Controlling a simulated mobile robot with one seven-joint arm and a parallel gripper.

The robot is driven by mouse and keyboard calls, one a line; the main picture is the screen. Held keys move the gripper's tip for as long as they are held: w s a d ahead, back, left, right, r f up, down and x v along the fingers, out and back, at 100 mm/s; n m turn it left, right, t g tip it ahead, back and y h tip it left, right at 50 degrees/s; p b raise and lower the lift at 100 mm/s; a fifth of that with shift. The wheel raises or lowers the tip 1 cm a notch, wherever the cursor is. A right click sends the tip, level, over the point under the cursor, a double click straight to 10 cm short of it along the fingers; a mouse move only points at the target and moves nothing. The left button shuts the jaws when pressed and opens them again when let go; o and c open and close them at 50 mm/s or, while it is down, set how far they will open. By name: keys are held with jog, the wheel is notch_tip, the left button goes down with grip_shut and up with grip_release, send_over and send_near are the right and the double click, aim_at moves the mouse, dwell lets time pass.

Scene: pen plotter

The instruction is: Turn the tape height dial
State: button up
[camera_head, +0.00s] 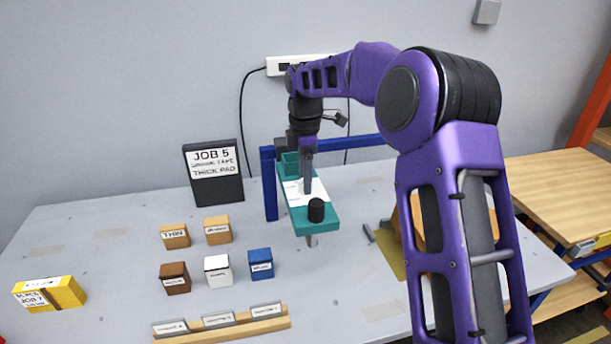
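A teal plotter bed (319,228) stands on the table with a white sheet (318,188) on it. A black round knob-like cylinder (316,211) stands upright at the bed's near end. A small grey cylinder (312,240) shows under the bed's front edge. No dial is labelled, and I cannot tell which of these is the tape height dial. My gripper (308,188) points down over the sheet, just behind the black cylinder and apparently apart from it. Its fingers overlap in this view, so their opening is hidden.
A blue frame (269,185) stands around the plotter. A black JOB 5 sign (214,174) is behind left. Several labelled blocks, such as a brown one (174,278) and a blue one (260,263), stand left. A wooden rack (240,328) is in front. My arm hides the table's right part.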

jog(key=shift+o, duration=0.2)
notch_tip(320, 180, up, 17)
jog(key=shift+r, duration=0.2)
dwell(0.5)
